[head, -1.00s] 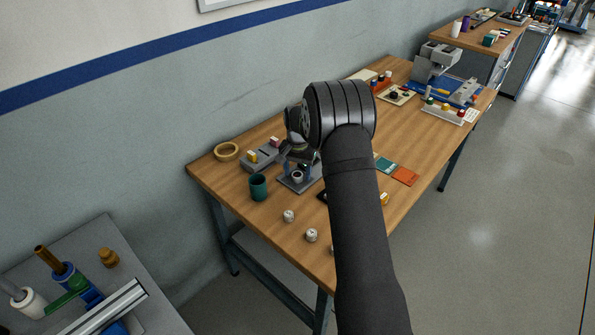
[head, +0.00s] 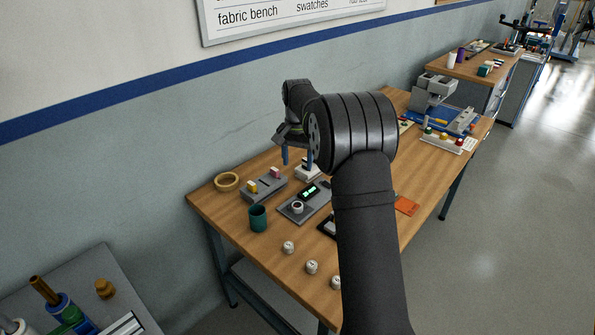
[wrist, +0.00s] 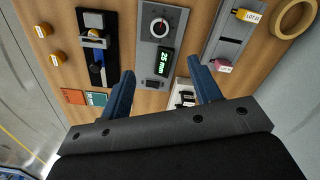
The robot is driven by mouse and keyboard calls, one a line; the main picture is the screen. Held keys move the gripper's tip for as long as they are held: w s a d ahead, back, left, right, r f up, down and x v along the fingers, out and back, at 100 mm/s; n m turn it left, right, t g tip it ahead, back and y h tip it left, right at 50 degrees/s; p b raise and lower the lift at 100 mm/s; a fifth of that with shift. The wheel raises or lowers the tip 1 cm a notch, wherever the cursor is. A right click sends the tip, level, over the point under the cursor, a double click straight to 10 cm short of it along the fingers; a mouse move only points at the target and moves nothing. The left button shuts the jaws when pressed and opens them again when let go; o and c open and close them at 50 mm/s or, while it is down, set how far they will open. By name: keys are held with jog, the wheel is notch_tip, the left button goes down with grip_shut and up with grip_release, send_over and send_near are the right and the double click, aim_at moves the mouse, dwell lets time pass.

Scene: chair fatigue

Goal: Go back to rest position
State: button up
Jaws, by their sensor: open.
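My gripper (head: 298,157) is raised above the wooden bench (head: 230,209) in the head view. In the wrist view its two blue fingers (wrist: 160,88) are spread apart with nothing held between them. Below it lies a grey device with a round dial and a green lit display (head: 298,207), which also shows in the wrist view (wrist: 158,30). My arm hides part of the bench in the head view.
An orange swatch (head: 407,205) lies right of my arm. A larger machine (head: 433,92) stands at the far end.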

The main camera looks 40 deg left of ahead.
aim_at(298, 204)
jog(key=shift+r, duration=0.2)
notch_tip(298, 204, down, 18)
jog(key=shift+r, duration=0.25)
dwell(0.5)
jog(key=shift+r, duration=0.1)
